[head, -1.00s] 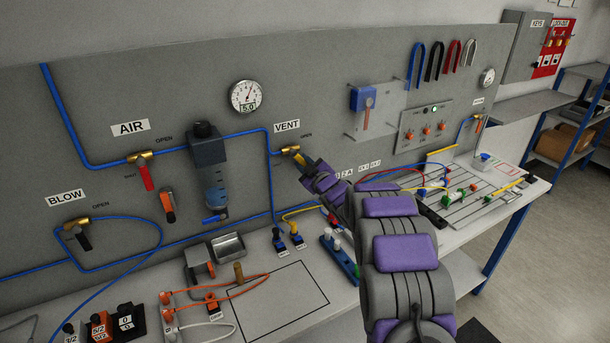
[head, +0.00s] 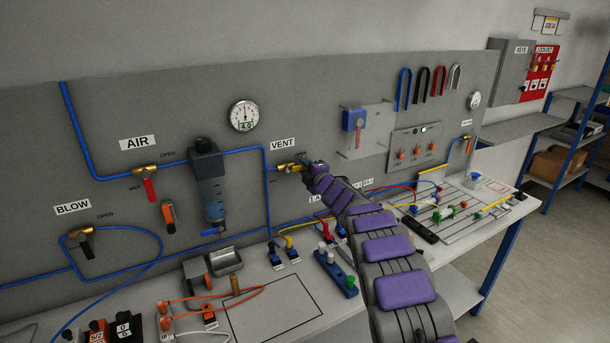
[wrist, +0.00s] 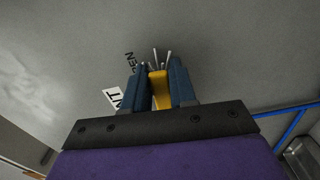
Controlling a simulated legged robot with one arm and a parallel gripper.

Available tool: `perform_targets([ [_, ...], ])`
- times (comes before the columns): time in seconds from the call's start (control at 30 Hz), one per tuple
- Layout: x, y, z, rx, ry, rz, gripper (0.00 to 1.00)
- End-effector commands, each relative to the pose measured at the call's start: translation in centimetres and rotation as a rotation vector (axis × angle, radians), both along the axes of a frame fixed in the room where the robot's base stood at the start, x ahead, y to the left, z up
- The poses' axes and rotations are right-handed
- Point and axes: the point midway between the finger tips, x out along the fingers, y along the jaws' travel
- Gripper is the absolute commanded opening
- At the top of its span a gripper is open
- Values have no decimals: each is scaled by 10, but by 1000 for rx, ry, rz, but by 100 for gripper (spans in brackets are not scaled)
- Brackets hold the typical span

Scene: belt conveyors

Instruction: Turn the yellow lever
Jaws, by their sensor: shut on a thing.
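The yellow lever (head: 290,166) sits on the brass valve below the VENT label (head: 283,144) on the grey panel. In the head view it now lies about level, pointing right toward my gripper (head: 308,169). In the wrist view the yellow lever (wrist: 158,88) stands between the two blue fingers of my gripper (wrist: 159,85), which are shut on it. The valve body is mostly hidden behind the fingers in the wrist view.
A round gauge (head: 244,115) is above left of the valve. A red-handled AIR valve (head: 148,188) and a black-handled BLOW valve (head: 86,246) are farther left. Blue tubing (head: 268,205) runs beside the vent valve.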

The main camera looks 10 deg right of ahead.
Motion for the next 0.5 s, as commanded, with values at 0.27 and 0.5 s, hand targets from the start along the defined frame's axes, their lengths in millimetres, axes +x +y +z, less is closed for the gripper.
perform_targets([
  [0.27, 0, 0, 0, -81, -19, 1, 0],
  [0.5, 0, 0, 1, -95, -22, 1, 0],
])
